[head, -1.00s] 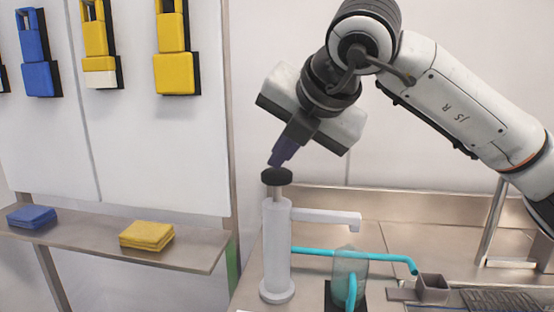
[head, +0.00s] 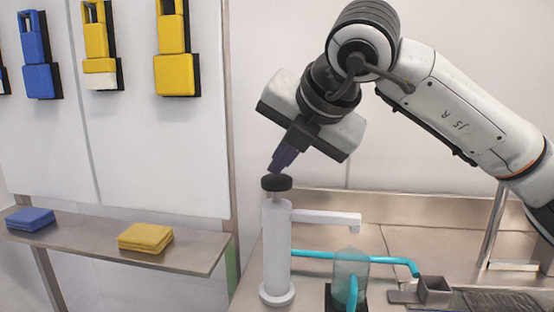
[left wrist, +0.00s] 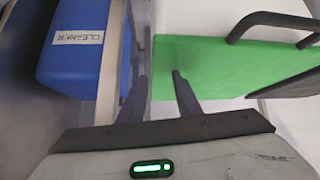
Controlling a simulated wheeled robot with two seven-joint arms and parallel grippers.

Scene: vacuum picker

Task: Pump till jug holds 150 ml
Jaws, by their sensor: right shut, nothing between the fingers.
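The white pump (head: 276,250) stands upright on the counter, its black round head (head: 276,183) on a short visible stem. Its spout (head: 325,216) reaches right, above the clear jug (head: 351,266). The jug has a cyan handle and a teal tint inside; I cannot read its level or marks. My right gripper (head: 279,166) is shut and empty, pointing down at the pump head, its fingertips at or touching the top. My left gripper (left wrist: 161,85) shows in the left wrist view, fingers apart with nothing between them, away from the pump.
A cyan tube (head: 390,259) runs behind the jug to a small grey box (head: 434,290). Yellow cloths (head: 145,237) and blue cloths (head: 30,219) lie on the left shelf. The left wrist view shows a blue container marked CLEANER (left wrist: 78,45) and a green panel (left wrist: 225,70).

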